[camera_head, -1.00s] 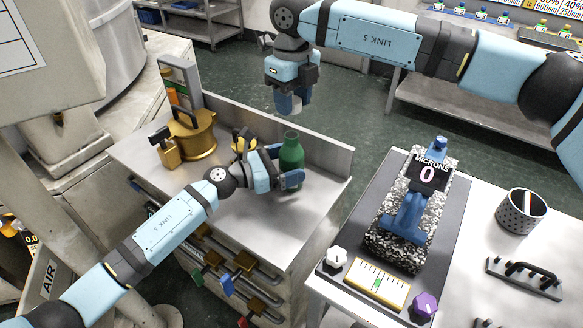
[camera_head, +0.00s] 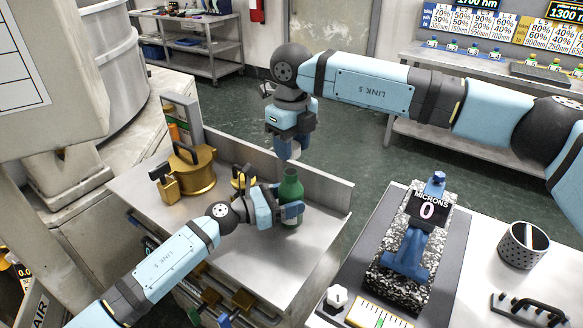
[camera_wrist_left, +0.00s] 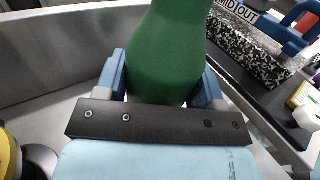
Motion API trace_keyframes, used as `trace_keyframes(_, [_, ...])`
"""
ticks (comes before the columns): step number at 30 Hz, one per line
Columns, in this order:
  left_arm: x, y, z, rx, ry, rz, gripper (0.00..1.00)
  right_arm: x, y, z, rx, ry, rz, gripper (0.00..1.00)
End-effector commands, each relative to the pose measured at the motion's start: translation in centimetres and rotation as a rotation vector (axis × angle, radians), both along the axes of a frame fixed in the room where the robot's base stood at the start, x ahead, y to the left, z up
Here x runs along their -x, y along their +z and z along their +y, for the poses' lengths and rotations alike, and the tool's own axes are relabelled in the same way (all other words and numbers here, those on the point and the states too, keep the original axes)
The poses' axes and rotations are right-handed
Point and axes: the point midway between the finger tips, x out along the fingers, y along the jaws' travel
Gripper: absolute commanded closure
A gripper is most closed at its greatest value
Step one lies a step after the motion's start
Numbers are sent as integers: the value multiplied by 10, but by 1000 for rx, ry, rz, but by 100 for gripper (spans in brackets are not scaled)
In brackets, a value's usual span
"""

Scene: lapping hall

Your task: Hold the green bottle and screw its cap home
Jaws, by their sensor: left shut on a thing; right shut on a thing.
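The green bottle (camera_head: 290,187) stands upright on the steel worktop. My left gripper (camera_head: 288,213) is shut around its lower body. The left wrist view shows the green bottle (camera_wrist_left: 168,50) between the blue fingers of my left gripper (camera_wrist_left: 165,92). My right gripper (camera_head: 288,150) points down from above, close over the bottle's neck. It is shut on a pale, whitish piece (camera_head: 293,153), seemingly the cap, mostly hidden by the fingers. A small gap appears between this piece and the bottle mouth. The bottle's neck is outside the left wrist view.
A brass pot-like vessel (camera_head: 191,171) stands left on the worktop (camera_head: 250,247). A low steel wall (camera_head: 325,189) runs behind the bottle.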

Motion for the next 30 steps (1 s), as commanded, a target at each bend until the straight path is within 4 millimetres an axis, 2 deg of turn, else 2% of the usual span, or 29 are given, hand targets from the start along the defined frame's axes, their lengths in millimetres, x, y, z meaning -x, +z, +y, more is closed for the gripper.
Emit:
trace_keyframes(1, [0, 0, 0, 0, 0, 0, 80, 1, -10, 0, 1, 0, 4, 79])
trace_keyframes(6, [0, 0, 0, 0, 0, 0, 80, 0, -30, 0, 0, 0, 1, 79])
trace_keyframes(22, [0, 0, 0, 0, 0, 0, 80, 0, -32, 0, 1, 0, 1, 79])
trace_keyframes(30, [0, 0, 0, 0, 0, 0, 80, 0, -46, 0, 2, 0, 1, 79])
